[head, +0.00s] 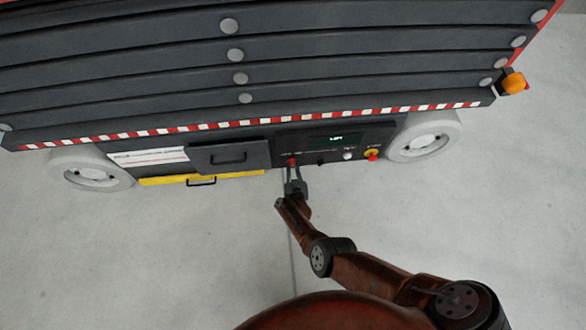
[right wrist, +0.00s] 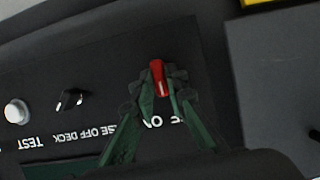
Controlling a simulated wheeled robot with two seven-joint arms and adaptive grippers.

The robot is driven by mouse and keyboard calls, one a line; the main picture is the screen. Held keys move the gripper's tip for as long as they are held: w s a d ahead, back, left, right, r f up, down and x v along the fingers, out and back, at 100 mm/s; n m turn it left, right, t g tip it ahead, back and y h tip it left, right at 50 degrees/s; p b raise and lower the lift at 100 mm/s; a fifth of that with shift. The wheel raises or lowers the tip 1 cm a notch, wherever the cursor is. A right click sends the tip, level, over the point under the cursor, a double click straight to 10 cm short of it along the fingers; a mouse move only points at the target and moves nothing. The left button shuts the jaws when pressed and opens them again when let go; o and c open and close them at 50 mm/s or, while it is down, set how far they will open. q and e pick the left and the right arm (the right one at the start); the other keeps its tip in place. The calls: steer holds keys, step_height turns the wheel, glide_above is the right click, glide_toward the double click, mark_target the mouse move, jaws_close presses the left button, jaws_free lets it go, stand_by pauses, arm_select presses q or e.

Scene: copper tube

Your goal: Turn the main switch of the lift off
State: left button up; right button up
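The main switch is a red knob (head: 292,161) near the left end of the black control panel on the side of the lift (head: 240,60). In the right wrist view the red switch (right wrist: 157,76) has a pale mark at its lower end, near upside-down "ON" lettering. The neighbouring label is partly hidden by a finger. My right gripper (head: 293,168) reaches up to the panel. In the right wrist view the green fingers of the gripper (right wrist: 160,82) close in on both sides of the red knob and appear to touch it. My left gripper is out of view.
Right of the switch on the panel (head: 372,138) are a black selector (head: 320,160), a white test button (head: 348,155) and a red stop button (head: 373,156) on yellow. A grey drawer box (head: 215,157) sits close on the left. The floor (head: 180,250) in front is clear.

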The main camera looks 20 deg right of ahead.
steer(key=o, duration=0.4)
steer(key=shift+c, duration=0.2)
steer(key=shift+d, duration=0.1)
